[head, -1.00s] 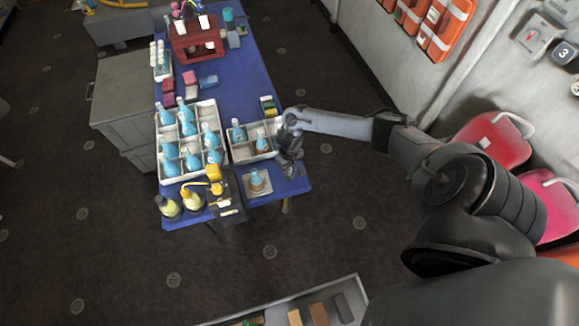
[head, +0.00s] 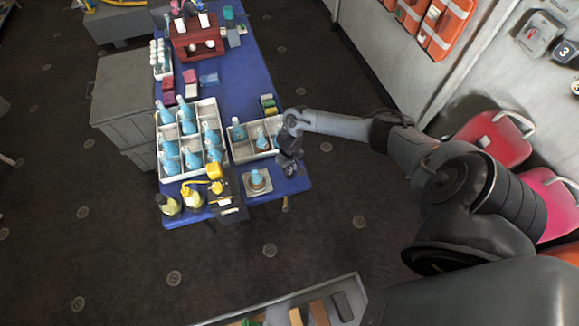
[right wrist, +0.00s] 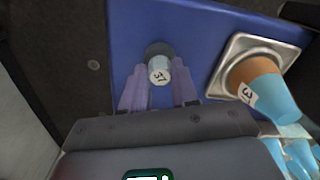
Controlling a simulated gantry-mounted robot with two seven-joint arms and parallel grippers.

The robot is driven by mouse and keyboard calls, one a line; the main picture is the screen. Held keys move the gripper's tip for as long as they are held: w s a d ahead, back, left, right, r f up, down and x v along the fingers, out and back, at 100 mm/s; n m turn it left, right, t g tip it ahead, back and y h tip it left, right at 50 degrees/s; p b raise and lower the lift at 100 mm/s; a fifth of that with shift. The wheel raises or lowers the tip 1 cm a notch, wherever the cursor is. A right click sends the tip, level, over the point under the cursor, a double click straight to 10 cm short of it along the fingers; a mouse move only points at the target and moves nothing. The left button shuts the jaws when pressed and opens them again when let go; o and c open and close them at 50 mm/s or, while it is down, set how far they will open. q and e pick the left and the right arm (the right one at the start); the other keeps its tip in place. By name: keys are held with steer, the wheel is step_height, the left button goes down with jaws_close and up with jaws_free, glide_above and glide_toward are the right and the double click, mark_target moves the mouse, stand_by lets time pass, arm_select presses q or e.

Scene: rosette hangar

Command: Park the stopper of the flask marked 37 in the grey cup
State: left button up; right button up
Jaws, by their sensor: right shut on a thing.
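A dark grey round thing, seemingly the grey cup (right wrist: 157,48), shows just behind the stopper, over the blue table. I cannot tell whether the two touch. In the head view the right gripper (head: 289,170) is over the table's right edge, right of this flask (head: 257,181). My left gripper is not in view.
A large white divided crate (head: 186,104) and a smaller one (head: 240,153) hold blue flasks on the blue table (head: 237,72). Red chairs (head: 492,140) are at the right.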

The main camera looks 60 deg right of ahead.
steer(key=o, duration=1.4)
steer(key=shift+r, duration=0.1)
steer(key=shift+r+p, duration=0.85)
steer(key=shift+p, duration=0.35)
steer(key=shift+r+p, duration=2.1)
steer(key=shift+p, duration=0.6)
